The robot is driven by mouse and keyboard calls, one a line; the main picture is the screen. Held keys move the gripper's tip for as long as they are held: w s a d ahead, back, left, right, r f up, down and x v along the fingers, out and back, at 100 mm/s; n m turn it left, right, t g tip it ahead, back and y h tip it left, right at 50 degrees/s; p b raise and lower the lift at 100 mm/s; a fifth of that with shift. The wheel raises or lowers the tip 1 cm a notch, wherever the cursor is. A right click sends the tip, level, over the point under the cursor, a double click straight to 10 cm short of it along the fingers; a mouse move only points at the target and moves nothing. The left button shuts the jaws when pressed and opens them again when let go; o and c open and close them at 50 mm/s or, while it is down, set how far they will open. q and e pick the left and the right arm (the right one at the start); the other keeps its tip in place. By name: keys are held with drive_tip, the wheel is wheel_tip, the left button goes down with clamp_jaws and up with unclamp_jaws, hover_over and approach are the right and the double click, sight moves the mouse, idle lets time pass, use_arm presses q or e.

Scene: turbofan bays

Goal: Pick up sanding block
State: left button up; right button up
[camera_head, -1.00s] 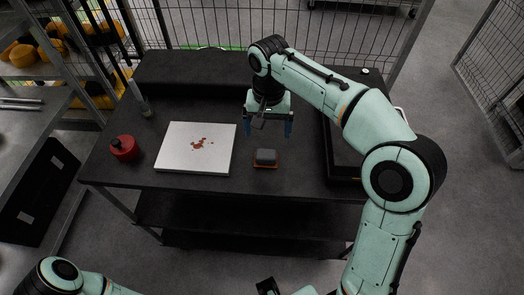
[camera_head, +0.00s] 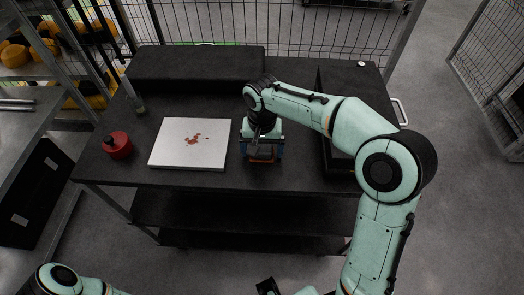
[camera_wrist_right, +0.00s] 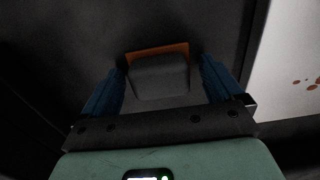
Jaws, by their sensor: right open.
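The sanding block has a dark grey top and an orange base. In the head view its orange edge (camera_head: 262,160) shows on the black table, with most of it hidden under my right gripper (camera_head: 262,151). In the right wrist view the sanding block (camera_wrist_right: 160,77) lies between the two blue fingers of my right gripper (camera_wrist_right: 163,68). The fingers are open, one on each side, with small gaps visible beside the block. My left gripper is out of view; only part of my left arm shows at bottom left.
A white panel (camera_head: 188,144) with reddish-brown spots lies left of the block on the table (camera_head: 215,180). A red container (camera_head: 118,147) stands further left. A long black box (camera_head: 195,66) lies along the back. A black case (camera_head: 335,160) is at right.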

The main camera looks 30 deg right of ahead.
sight(262, 147)
drive_tip(key=c, duration=1)
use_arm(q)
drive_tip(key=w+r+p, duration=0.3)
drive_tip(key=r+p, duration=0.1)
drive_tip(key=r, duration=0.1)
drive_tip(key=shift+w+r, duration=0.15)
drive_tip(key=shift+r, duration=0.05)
use_arm(e)
wheel_tip(262, 147, up, 20)
drive_tip(key=shift+r, duration=0.1)
drive_tip(key=shift+o, duration=1.3)
drive_tip(key=shift+c, duration=0.4)
